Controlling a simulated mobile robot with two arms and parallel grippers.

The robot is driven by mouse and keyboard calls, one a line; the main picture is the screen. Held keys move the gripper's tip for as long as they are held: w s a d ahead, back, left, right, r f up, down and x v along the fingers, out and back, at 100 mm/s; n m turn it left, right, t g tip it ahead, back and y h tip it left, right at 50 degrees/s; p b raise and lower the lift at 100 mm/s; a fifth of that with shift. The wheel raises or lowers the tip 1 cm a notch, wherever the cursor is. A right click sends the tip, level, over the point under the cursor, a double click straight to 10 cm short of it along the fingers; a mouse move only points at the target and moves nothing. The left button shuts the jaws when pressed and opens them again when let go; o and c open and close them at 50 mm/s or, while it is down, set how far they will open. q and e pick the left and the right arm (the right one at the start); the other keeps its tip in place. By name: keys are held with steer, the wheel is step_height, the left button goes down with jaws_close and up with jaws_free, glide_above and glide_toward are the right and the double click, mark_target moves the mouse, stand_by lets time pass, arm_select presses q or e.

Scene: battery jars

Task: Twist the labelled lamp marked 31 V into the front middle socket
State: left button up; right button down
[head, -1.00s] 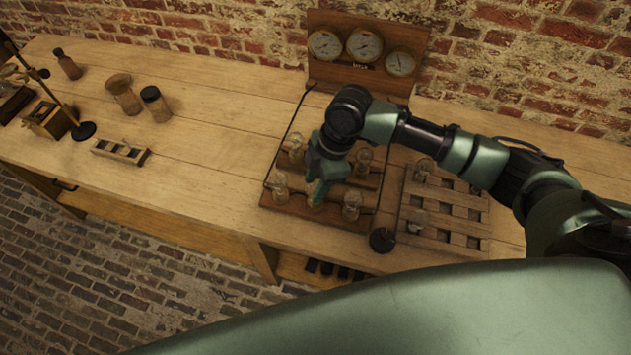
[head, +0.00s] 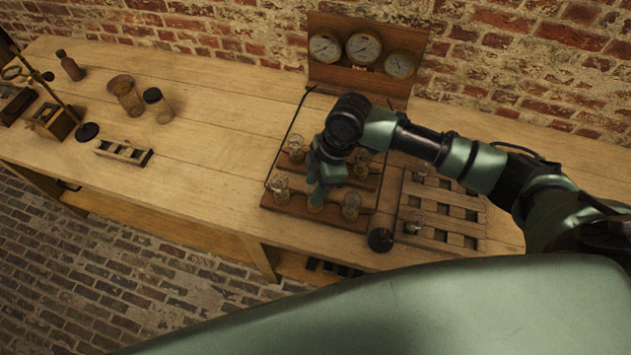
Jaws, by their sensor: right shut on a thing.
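A wooden socket board (head: 335,222) with a wire frame stands on the bench. Glass lamps stand at its front left (head: 280,187), front right (head: 351,205), back left (head: 296,149) and back right (head: 362,163). My right gripper (head: 316,196) points down at the front middle of the board, between the two front lamps. It is shut on a lamp (head: 315,206), mostly hidden by the fingers, low at the front middle socket. Its 31 V label cannot be read, nor whether it is seated. My left gripper is not in view.
A slatted wooden rack (head: 440,235) with lamps stands to the right, a dark round knob (head: 380,240) at its front left corner. A gauge panel (head: 362,52) stands behind the board. Jars (head: 157,105) and a small rack (head: 123,152) are at left; the bench between is clear.

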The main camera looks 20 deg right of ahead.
steer(key=shift+r+m+t+p, duration=0.1)
steer(key=shift+m+t+p, duration=0.5)
steer(key=shift+m+p, duration=1.95)
steer(key=shift+h+p, duration=0.3)
steer(key=shift+p, duration=0.05)
steer(key=shift+s+m+p, duration=0.1)
steer(key=shift+m+p, duration=0.45)
steer(key=shift+p, duration=0.05)
steer(key=shift+m+t+p, duration=0.3)
steer(key=shift+m+p, duration=0.15)
steer(key=shift+m, duration=0.15)
steer(key=m, duration=0.2)
steer(key=shift+a+f+m+h, duration=0.1)
steer(key=shift+f+m+h, duration=0.1)
steer(key=shift+m+h, duration=0.15)
steer(key=shift+m+t+h, duration=0.25)
steer(key=shift+m+t, duration=0.15)
steer(key=shift+m, duration=0.45)
